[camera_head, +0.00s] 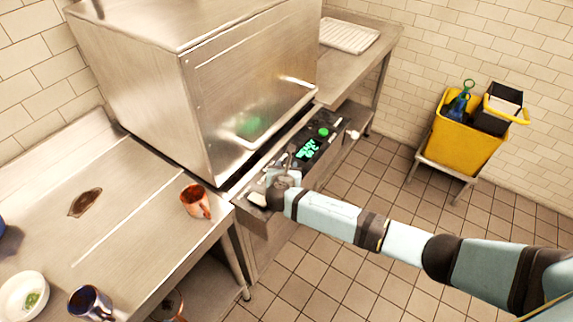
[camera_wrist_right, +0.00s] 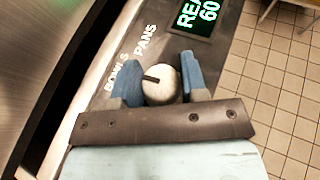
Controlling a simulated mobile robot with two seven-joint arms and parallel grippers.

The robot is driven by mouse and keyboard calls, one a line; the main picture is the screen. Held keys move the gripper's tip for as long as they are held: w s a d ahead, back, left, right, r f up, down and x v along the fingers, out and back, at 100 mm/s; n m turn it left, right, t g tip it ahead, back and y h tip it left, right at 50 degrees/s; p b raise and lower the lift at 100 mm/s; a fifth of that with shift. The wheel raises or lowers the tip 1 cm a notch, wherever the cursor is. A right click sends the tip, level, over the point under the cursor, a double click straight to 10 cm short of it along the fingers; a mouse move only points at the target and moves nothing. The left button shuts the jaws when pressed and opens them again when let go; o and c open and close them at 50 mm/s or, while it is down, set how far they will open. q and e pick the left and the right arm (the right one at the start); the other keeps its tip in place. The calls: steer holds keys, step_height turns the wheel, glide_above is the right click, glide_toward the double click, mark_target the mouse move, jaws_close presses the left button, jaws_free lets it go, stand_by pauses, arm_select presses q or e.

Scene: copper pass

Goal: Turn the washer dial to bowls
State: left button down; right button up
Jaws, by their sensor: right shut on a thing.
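The washer (camera_head: 245,80) is a large steel box with its control panel (camera_head: 325,132) along the front. In the right wrist view the dial (camera_wrist_right: 162,88) is a round pale knob with a dark pointer mark. The words BOWLS (camera_wrist_right: 118,72) and PANS (camera_wrist_right: 146,42) are printed above and left of it. My right gripper (camera_wrist_right: 162,86) has its two blue fingers on either side of the dial, shut on it. In the head view my right gripper (camera_head: 283,180) is at the panel's near end and hides most of the dial. My left gripper is not in view.
A green-lit display (camera_head: 307,150) and a green button (camera_head: 323,132) are on the panel. A copper mug (camera_head: 196,201) stands on the steel counter (camera_head: 130,220) left of the panel. A white bowl (camera_head: 24,296) and a dark mug (camera_head: 90,303) are nearer. A yellow mop bucket (camera_head: 464,140) stands at right.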

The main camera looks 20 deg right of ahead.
steer(key=shift+s+a+f+m+g+h, duration=0.1)
steer(key=shift+s+f+m+g+h, duration=0.2)
steer(key=shift+f+m+g+h, duration=0.15)
steer(key=o, duration=0.8)
steer(key=shift+c, duration=0.2)
steer(key=shift+o, duration=0.8)
steer(key=shift+w+r, duration=0.1)
steer(key=shift+r, duration=0.05)
steer(key=shift+w, duration=0.1)
steer(key=v, duration=1.4)
